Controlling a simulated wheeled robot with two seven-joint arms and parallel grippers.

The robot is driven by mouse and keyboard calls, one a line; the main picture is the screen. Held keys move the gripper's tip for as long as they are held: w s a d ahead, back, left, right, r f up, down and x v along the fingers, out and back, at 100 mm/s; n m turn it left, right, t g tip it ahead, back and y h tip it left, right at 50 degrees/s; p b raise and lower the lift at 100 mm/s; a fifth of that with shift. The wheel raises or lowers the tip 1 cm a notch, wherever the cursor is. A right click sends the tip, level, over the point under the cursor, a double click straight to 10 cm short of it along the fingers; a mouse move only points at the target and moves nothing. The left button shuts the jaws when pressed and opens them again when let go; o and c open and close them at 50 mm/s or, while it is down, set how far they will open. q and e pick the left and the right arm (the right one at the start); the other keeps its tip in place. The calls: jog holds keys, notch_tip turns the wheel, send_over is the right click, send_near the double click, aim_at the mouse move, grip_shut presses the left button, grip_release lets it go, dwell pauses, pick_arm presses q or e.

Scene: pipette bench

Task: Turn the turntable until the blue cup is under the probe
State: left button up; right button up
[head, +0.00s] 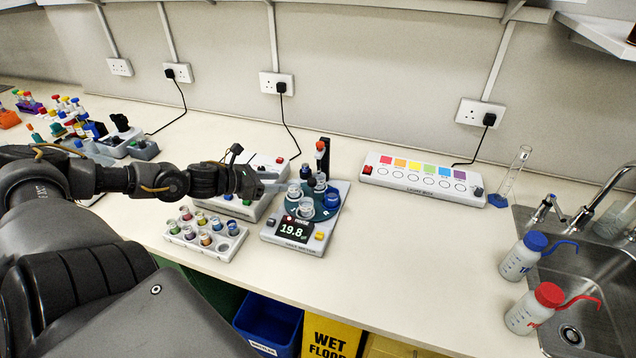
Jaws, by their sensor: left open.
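The turntable (322,214) is a dark teal disc on a pale grey instrument with a lit display reading 19.8. Several small cups stand on it. The blue cup (332,198) is on its right side. The probe (320,147) has an orange-red top and hangs by a black post at the back of the disc. The blue cup is to the front right of the probe, not directly below it. My left gripper (273,186) is open and empty, at the left of the turntable. Whether it touches the disc or a cup I cannot tell. My right gripper is out of view.
A white rack (205,240) of coloured pots stands left of the instrument. A light box (423,181) with coloured squares lies at the back right. Two wash bottles stand by the sink at the far right. The bench right of the instrument is clear.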

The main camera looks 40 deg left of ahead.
aim_at(310, 180)
pick_arm(q)
jog(key=shift+m+h, duration=0.3)
jog(key=shift+m, duration=0.3)
jog(key=x, duration=0.3)
jog(key=b+x, duration=0.1)
jog(key=x, duration=0.2)
jog(key=r+b+x, duration=0.1)
jog(key=x, duration=0.2)
jog(key=shift+w, duration=0.2)
jog(key=shift+w+d+f, duration=0.4)
jog(key=shift+w+f, duration=0.05)
jog(key=shift+w, duration=0.1)
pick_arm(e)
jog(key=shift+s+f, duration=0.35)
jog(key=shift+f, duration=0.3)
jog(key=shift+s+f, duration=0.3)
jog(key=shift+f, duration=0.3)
pick_arm(q)
grip_shut()
